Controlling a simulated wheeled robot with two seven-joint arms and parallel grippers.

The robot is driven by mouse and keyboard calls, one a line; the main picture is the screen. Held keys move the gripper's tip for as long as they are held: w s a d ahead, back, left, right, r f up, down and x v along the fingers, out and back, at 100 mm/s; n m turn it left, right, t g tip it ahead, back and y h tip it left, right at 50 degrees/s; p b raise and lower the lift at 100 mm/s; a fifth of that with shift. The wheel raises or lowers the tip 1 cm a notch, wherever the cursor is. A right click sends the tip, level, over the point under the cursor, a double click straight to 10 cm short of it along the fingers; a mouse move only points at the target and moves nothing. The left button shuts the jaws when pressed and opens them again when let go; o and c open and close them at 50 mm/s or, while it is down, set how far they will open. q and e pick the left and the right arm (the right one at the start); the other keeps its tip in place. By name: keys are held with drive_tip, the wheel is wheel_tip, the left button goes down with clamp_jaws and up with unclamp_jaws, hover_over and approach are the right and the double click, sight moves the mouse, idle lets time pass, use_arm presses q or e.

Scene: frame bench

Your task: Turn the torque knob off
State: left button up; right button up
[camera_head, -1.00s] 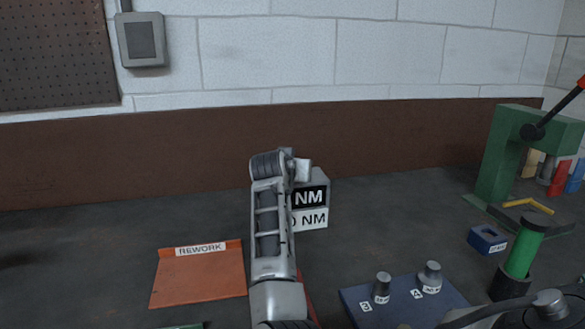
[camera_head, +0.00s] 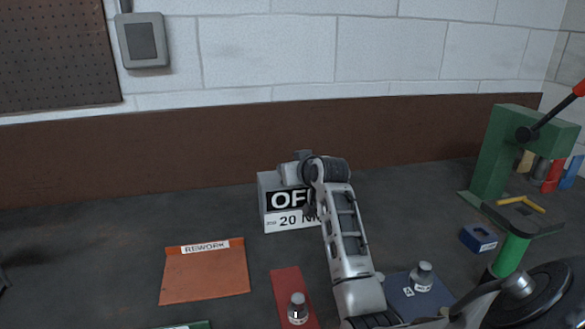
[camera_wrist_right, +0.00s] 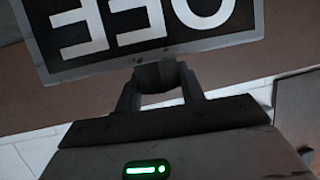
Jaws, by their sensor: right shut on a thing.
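The torque controller is a pale grey box (camera_head: 269,218) on the bench, in the middle of the head view. Its dark display (camera_head: 285,201) reads "OFF", with "20 NM" on a white label under it. The right part of its front is hidden by my right arm. My right gripper (camera_head: 291,171) is at the top of the box. In the right wrist view the gripper (camera_wrist_right: 160,86) is shut around a dark grey piece, the torque knob (camera_wrist_right: 160,74), just beside the display (camera_wrist_right: 145,30), which appears upside down. My left gripper is out of view.
An orange rework mat (camera_head: 205,278) lies at left. A small blue box (camera_head: 478,238) and a green press (camera_head: 490,160) stand at right.

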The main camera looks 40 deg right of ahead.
drive_tip(key=shift+n+y, duration=0.4)
drive_tip(key=shift+y, duration=0.1)
drive_tip(key=o, duration=1)
drive_tip(key=shift+s, duration=0.1)
drive_tip(key=b+v, duration=0.1)
drive_tip(key=v, duration=1.4)
drive_tip(key=shift+s+a, duration=0.15)
drive_tip(key=shift+s, duration=0.25)
